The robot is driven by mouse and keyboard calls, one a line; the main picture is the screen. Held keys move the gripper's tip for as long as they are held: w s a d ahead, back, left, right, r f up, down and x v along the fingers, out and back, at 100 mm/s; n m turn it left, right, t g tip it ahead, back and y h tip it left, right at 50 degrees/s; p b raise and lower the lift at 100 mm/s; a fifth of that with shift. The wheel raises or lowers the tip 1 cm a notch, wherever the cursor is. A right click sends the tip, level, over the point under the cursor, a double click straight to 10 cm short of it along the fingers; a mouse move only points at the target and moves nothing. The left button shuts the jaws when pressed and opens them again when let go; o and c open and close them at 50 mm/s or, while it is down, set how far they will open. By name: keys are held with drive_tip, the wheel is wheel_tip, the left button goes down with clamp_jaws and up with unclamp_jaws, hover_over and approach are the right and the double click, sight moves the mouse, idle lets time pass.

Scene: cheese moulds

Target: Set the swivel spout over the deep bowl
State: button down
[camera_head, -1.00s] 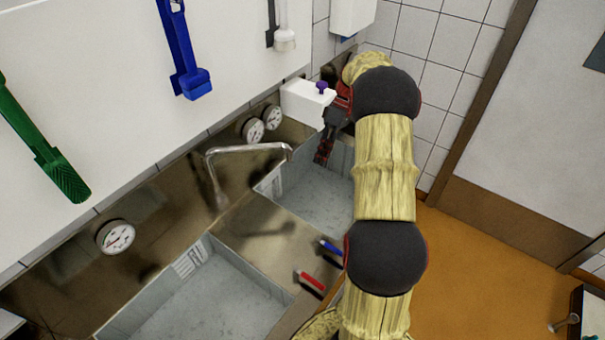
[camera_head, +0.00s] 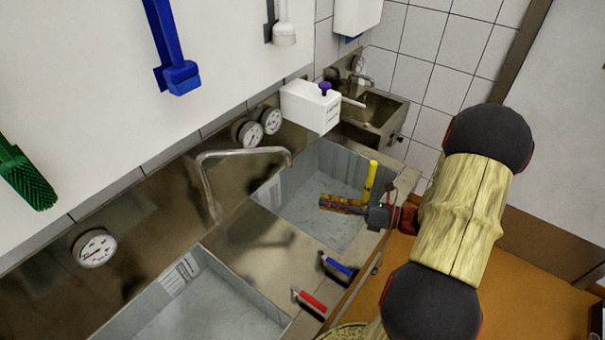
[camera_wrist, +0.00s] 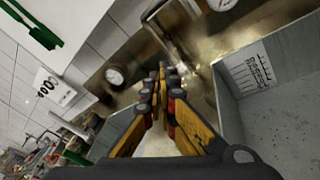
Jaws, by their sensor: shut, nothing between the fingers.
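The swivel spout (camera_head: 240,153) is a bent steel pipe rising from the ledge between two basins. Its arm runs right and its outlet end is at the back left edge of the right basin (camera_head: 318,190). The left basin (camera_head: 205,305) is nearer in the head view; I cannot tell for certain which basin is the deep bowl. My gripper (camera_head: 324,202) is shut and empty above the right basin, apart from the spout, with its fingers pointing left. In the wrist view the shut fingers (camera_wrist: 168,75) fill the middle, and a basin with a printed scale (camera_wrist: 270,85) is at right.
Red (camera_head: 310,302) and blue (camera_head: 340,267) levers sit on the front ledge. A yellow upright piece (camera_head: 370,180) stands close to my gripper. Gauges (camera_head: 96,247) line the backsplash. A white box (camera_head: 312,106) with a purple knob is behind the right basin; a small sink (camera_head: 380,112) lies beyond.

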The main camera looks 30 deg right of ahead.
drive_tip(key=w+a+m+t+h+b, duration=0.1)
drive_tip(key=w+m+t+h+b, duration=0.1)
drive_tip(key=w+m, duration=1)
drive_tip(key=shift+w+a+r, duration=0.3)
drive_tip(key=shift+w, duration=0.7)
drive_tip(key=w+d+y, duration=0.1)
drive_tip(key=w+d+n+g+y+p, duration=0.1)
drive_tip(key=w, duration=0.1)
drive_tip(key=shift+w+p, duration=0.15)
drive_tip(key=shift+p, duration=0.15)
